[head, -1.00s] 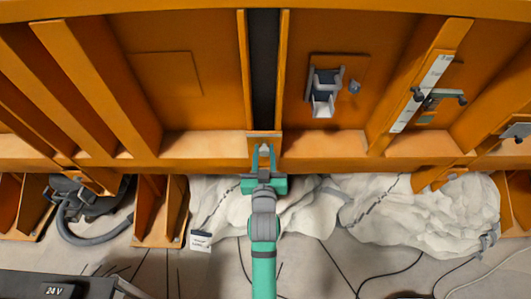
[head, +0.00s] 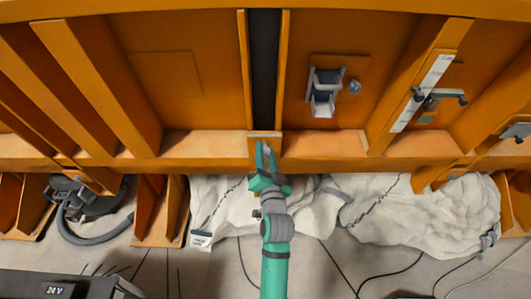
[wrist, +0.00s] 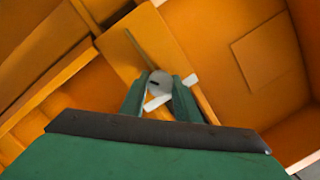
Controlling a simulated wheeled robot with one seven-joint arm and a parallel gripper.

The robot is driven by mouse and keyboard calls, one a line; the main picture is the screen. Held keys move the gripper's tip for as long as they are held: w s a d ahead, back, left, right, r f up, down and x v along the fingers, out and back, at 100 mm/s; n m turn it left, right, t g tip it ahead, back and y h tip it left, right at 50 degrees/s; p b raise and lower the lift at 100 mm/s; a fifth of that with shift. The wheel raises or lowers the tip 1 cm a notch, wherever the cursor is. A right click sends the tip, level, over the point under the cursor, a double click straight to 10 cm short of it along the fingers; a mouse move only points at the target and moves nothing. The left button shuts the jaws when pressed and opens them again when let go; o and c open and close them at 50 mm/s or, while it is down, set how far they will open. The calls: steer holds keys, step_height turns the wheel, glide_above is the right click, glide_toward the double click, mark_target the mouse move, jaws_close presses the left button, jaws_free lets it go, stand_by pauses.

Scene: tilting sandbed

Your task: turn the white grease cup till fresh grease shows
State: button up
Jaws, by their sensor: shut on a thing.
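The white grease cup (wrist: 159,82) shows in the wrist view as a pale round cap with a small dark mark, between my fingertips. My gripper (wrist: 160,92) is shut on it. In the head view my gripper (head: 265,152) reaches up to the orange beam, at the lower end of a dark vertical channel (head: 264,70). The cup is too small and too covered by the fingers to make out there. I cannot make out any grease at the cup.
Orange ribs (head: 97,80) stand on both sides of the channel. A bracket (head: 324,88) and a clamp-like handle (head: 437,97) sit to the right. White sheeting (head: 410,215) lies below the beam, with cables on the floor. A black hose (head: 95,232) is at left.

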steer(key=shift+d, duration=0.1)
stand_by(0.5)
steer(key=o, duration=1.1)
steer(key=shift+c, duration=0.2)
steer(key=s+d, duration=0.1)
steer(key=s, duration=0.9)
steer(key=shift+s+d+f, duration=0.15)
steer(key=shift+s+f, duration=0.1)
steer(key=shift+s, duration=0.1)
steer(key=shift+w, duration=0.1)
